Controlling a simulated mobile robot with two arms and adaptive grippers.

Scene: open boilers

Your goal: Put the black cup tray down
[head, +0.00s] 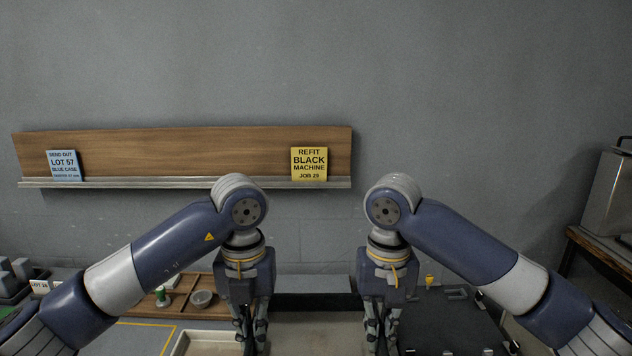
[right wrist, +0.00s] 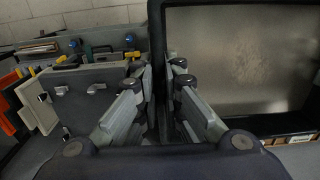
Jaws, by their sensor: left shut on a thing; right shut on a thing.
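The black cup tray (head: 318,302) is between my two grippers at the bottom of the head view. Its dark far wall shows, with a paler floor in front; its near side is out of frame. In the right wrist view the tray (right wrist: 240,60) fills the right side, with a dark rim around a dull metallic floor. My left gripper (head: 250,338) points down, shut on the tray's left side. My right gripper (head: 380,338) points down, shut on its right side; the right wrist view shows the fingers (right wrist: 158,100) at the dark wall. I cannot tell whether the tray touches anything below.
A wooden tray (head: 205,295) with a small bowl and a green-topped item lies left. A dark case or panel (head: 450,320) lies right of my right gripper. A wall ledge (head: 180,183) holds a blue card (head: 64,165) and a yellow "REFIT BLACK MACHINE" card (head: 309,163).

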